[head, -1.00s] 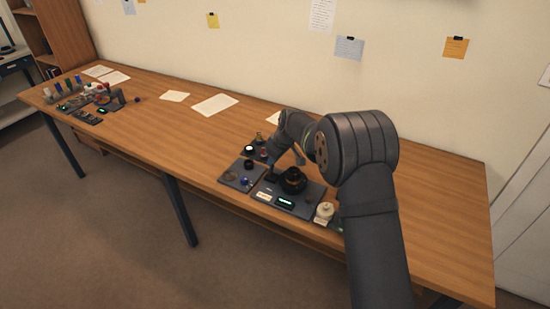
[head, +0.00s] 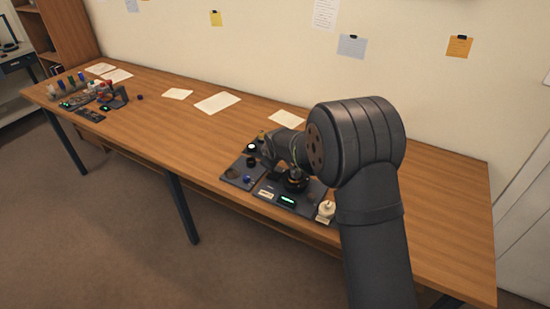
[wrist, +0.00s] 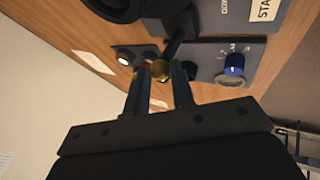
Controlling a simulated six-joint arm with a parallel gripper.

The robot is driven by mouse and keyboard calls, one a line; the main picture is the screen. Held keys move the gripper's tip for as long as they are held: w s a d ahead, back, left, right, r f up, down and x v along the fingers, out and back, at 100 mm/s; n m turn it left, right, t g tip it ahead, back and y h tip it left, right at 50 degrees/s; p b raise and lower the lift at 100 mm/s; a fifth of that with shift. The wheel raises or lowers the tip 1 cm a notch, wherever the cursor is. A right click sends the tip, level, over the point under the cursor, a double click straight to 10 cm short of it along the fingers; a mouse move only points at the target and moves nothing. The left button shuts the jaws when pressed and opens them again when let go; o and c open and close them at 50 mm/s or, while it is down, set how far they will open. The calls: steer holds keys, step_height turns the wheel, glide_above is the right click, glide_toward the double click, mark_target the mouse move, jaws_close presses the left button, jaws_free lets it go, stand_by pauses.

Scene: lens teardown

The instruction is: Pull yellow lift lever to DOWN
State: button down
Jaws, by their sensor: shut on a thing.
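In the wrist view a yellow ball knob (wrist: 160,70) sits on the end of a dark lever rod (wrist: 176,42). My gripper (wrist: 160,67) has one finger on each side of the knob and is shut on it. In the head view my wrist hangs over the dark station plate (head: 310,207) beside the black round part (head: 297,186). The fingers and lever are largely hidden there by my arm, and no DOWN mark is readable.
A blue knob (wrist: 235,64) stands on a neighbouring panel in the wrist view. Papers (head: 217,102) lie behind, and another station (head: 90,97) stands far left. The right of the table is clear.

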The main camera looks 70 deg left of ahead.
steer(key=shift+d+f+t, duration=0.15)
steer(key=shift+d+t, duration=0.15)
steer(key=shift+y, duration=0.3)
steer(key=shift+s+d+f, duration=0.1)
steer(key=shift+s+d, duration=0.1)
steer(key=shift+s, duration=0.15)
steer(key=c, duration=1.2)
jaws_free()
steer(key=shift+c, duration=0.2)
steer(key=shift+a+y, duration=0.1)
steer(key=shift+y, duration=0.2)
steer(key=shift+s+r, duration=0.1)
steer(key=shift+r, duration=0.2)
steer(key=v, duration=1.7)
steer(key=shift+s, duration=0.15)
